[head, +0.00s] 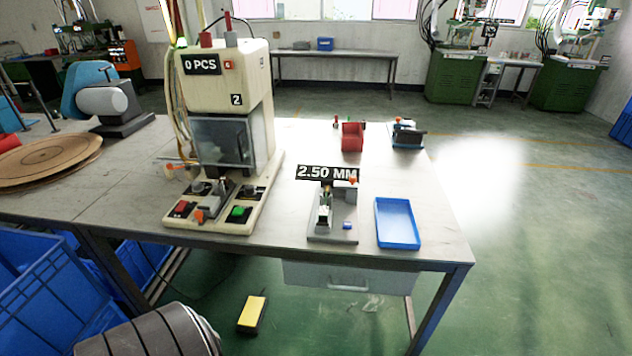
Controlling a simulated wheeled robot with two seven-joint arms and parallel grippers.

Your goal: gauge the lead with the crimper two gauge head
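The cream crimper marked 2 (262,105) stands upright on the grey table. Its display (202,64) reads "0 PCS". To its right sits a small gauge unit (320,234) on a grey base, with a display (327,173) reading "2.50 MM". A small orange part shows at the gauge display's right end, and a small blue part lies on its base. Yellowish wires (172,95) run down the crimper's left side. I cannot pick out a separate lead for certain. Neither gripper is in view.
An empty-looking blue tray (397,224) lies right of the gauge. A red bin (352,137) and a dark-and-blue device (407,136) stand behind. A round brown board (45,160) lies at left. Blue crates (45,300) stand below left.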

